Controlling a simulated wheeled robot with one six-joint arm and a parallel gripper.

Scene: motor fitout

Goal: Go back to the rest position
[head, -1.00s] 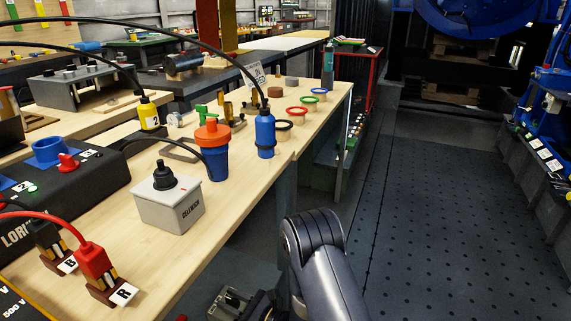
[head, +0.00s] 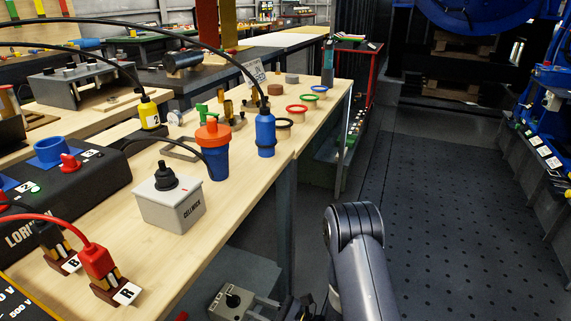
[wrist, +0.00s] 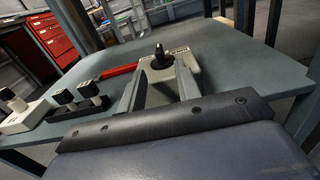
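My gripper (wrist: 160,72) is low beside the bench, at the level of a lower grey shelf (wrist: 235,75). Its two fingers are apart in the wrist view, with nothing clearly held between them. A pale box with a black knob (wrist: 160,62) sits on that shelf just beyond the fingertips; I cannot tell whether they touch it. The box also shows at the bottom of the head view (head: 232,299). My arm (head: 358,255) reaches down to the right of the bench, and the gripper is mostly cut off by the lower edge of the head view.
In the wrist view, black-knobbed parts (wrist: 80,98) and a red bar (wrist: 118,70) lie left of the fingers. A red drawer cabinet (wrist: 50,45) stands behind. The wooden bench top (head: 250,180) is above left, carrying a grey box (head: 168,205). The dark floor (head: 440,220) at right is clear.

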